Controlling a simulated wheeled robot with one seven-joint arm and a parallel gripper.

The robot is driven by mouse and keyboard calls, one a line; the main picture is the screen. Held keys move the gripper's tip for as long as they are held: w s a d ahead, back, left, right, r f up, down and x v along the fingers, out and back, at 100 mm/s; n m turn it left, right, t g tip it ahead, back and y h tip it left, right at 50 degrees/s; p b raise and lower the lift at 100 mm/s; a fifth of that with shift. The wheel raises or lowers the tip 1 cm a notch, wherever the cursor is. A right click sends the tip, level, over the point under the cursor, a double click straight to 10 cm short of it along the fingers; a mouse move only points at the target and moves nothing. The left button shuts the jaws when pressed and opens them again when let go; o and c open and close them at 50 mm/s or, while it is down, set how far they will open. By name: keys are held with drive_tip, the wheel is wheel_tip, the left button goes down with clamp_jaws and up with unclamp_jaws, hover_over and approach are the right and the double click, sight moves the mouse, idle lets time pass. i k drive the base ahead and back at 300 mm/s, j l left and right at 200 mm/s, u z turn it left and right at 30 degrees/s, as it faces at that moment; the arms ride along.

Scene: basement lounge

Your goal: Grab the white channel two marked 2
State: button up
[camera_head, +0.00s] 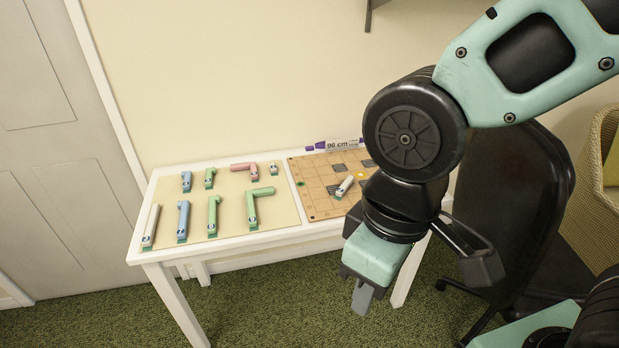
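A long white piece (150,227) lies at the left end of the tan mat (275,226) on the white table. A shorter white piece (344,186) with a green end lies on the orange-tan grid board (327,208) at the right. My gripper (362,298) points down in front of the table's right part, clear of both pieces. Its grey finger end shows nothing held, but its opening is hidden from this angle.
Several blue, green and pink pieces (213,215) lie on the mat. A purple-and-white marker (335,145) lies behind the board. A dark chair (520,200) and wicker seat (597,190) stand right of the table. Green carpet (260,310) is open in front.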

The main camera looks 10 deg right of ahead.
sight(347, 183)
drive_tip(key=i+l, duration=0.25)
drive_tip(key=i, duration=0.15)
drive_tip(key=i+l, duration=0.25)
drive_tip(key=i, duration=0.2)
